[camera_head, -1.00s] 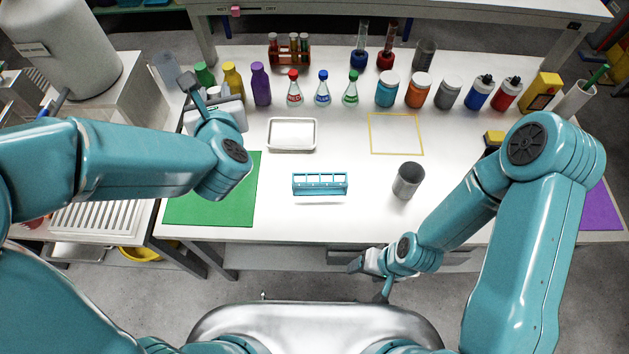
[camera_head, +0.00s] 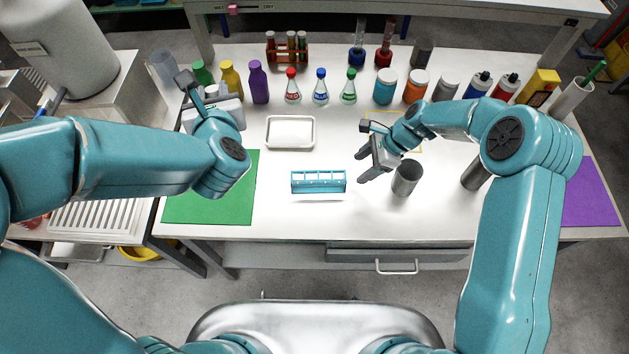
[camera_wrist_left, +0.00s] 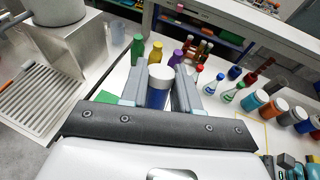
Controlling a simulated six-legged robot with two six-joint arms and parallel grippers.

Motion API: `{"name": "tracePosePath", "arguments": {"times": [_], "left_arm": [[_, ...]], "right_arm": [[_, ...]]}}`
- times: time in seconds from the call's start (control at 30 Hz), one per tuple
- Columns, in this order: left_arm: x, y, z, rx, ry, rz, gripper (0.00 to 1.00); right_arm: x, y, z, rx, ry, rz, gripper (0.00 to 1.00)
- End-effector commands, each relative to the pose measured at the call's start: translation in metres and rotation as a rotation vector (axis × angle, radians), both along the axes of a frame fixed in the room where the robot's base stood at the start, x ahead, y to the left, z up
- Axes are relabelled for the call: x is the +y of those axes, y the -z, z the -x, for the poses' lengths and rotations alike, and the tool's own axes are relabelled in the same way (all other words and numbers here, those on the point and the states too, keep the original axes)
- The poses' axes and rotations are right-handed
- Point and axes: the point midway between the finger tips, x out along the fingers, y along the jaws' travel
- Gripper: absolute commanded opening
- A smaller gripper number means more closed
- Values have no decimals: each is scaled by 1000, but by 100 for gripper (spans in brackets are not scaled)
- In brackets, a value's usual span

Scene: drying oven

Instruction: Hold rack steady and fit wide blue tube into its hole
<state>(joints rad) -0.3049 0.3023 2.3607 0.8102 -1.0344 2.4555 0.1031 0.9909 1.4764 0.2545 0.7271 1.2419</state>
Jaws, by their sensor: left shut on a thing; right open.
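The light-blue rack (camera_head: 319,187) stands upright on the white table, with several openings along its top. My left gripper (camera_head: 211,91) is at the back left of the table. The left wrist view shows it (camera_wrist_left: 162,88) shut on a wide blue tube (camera_wrist_left: 157,97) with a pale upper part, held upright between the fingers. In the head view the tube is too small and covered to make out clearly. My right gripper (camera_head: 364,168) is open and empty, just right of the rack's right end, with its fingers pointing toward it and a small gap between.
A grey metal cup (camera_head: 407,180) stands close by my right gripper. A white tray (camera_head: 290,132) lies behind the rack, and a green mat (camera_head: 225,205) lies to its left. Bottles and flasks line the back. The table in front of the rack is clear.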

Motion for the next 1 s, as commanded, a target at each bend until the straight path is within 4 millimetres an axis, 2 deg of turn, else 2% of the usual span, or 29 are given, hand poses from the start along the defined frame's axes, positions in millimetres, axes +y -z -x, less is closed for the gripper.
{"name": "tracePosePath", "arguments": {"times": [0.3,0.5,0.7,1.0], "left_arm": [[0,0,0,0,0,0,3],[0,0,0,0,0,0,3],[0,0,0,0,0,0,3],[0,0,0,0,0,0,3]], "right_arm": [[25,44,2,2,-3,2,65],[38,67,3,0,-4,1,65],[45,78,2,-2,-3,1,65],[45,80,2,-2,-2,1,65]]}}
